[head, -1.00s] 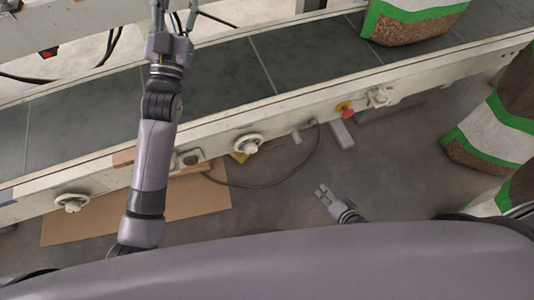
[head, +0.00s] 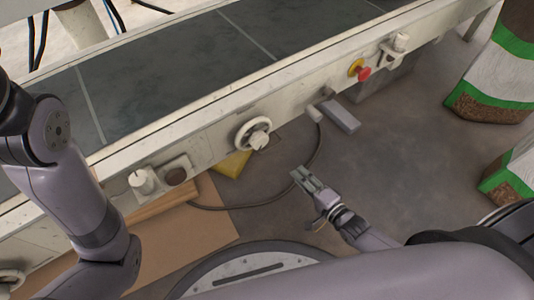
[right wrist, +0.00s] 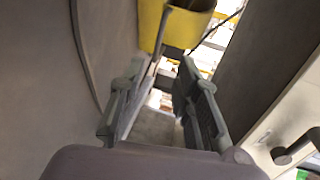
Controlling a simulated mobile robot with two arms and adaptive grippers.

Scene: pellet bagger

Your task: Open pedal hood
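The yellow pedal hood (head: 232,163) sits low under the near side of the conveyor, partly hidden by the conveyor's side rail. In the right wrist view the yellow hood (right wrist: 152,24) is at the top, beyond the fingertips, with a dark area beside its yellow wall. I cannot tell whether it is raised. My right gripper (head: 301,175) is to the right of the hood in the head view, apart from it. In the right wrist view the right gripper (right wrist: 160,72) has its fingers spread with nothing between them. My left arm enters at left; its gripper is out of view.
The conveyor side rail (head: 215,112) carries a handwheel (head: 253,134) and a red stop button (head: 363,73). A dark cable (head: 262,204) loops over the floor near the hood. Cardboard (head: 185,235) lies at left. Bags (head: 497,75) stand at right.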

